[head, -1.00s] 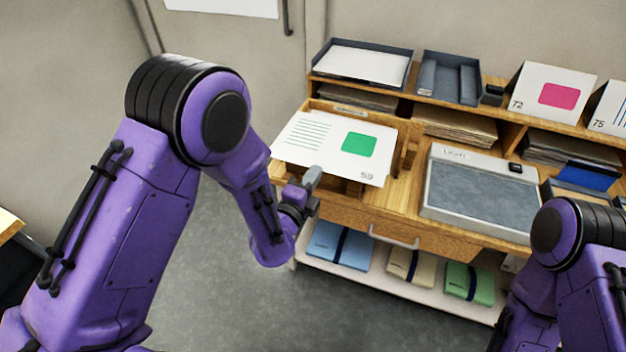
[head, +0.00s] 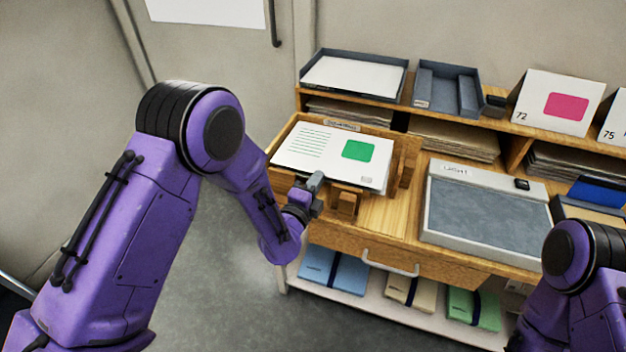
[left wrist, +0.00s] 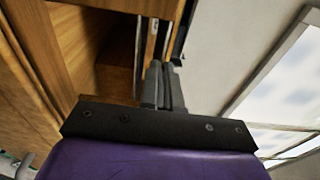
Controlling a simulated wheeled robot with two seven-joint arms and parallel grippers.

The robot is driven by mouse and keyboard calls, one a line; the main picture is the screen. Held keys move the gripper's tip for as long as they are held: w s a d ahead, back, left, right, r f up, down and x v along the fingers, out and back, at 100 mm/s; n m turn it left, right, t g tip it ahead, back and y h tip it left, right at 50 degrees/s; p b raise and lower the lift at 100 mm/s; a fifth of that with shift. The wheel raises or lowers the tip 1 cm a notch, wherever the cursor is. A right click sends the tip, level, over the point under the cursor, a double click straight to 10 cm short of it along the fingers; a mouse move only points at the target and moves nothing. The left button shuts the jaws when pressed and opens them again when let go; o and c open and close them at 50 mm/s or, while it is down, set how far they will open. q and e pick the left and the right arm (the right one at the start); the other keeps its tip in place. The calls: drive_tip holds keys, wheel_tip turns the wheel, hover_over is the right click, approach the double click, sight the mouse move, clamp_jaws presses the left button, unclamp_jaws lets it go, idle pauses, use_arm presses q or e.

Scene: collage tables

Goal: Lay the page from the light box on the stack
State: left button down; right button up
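The page (head: 322,153), white with green lines, a green square and a number at its corner, lies roughly level at the wooden tray (head: 285,133) on the left of the desk. It covers the inside of the tray, so the stack is hidden and I cannot tell whether the page touches it. My left gripper (head: 316,181) is at the page's front edge; its fingers, close together in the left wrist view (left wrist: 163,85), look shut on that edge. The light box (head: 432,222) is bare, right of the tray. My right gripper is out of view; only part of its arm shows.
Wooden blocks (head: 346,204) stand at the tray's front and right side. Behind are a shelf with dark trays (head: 405,82) and a card with a pink square (head: 553,104). A drawer handle (head: 390,263) sticks out in front, above several coloured bundles.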

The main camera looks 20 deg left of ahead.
use_arm(q)
drive_tip(key=shift+w+d+f, duration=0.1)
drive_tip(key=shift+f, duration=0.4)
drive_tip(key=shift+w+f, duration=0.15)
drive_tip(key=shift+w, duration=0.05)
drive_tip(key=c, duration=1.7)
unclamp_jaws()
drive_tip(key=shift+s, duration=0.15)
drive_tip(key=o, duration=0.4)
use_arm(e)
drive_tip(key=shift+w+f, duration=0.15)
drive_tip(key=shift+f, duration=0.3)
use_arm(q)
drive_tip(key=s+b, duration=0.1)
drive_tip(key=s, duration=0.2)
drive_tip(key=s+a, duration=0.1)
drive_tip(key=s, duration=0.3)
drive_tip(key=s+b, duration=0.1)
drive_tip(key=s, duration=0.2)
drive_tip(key=shift+s+a+b, duration=0.2)
drive_tip(key=shift+b, duration=0.15)
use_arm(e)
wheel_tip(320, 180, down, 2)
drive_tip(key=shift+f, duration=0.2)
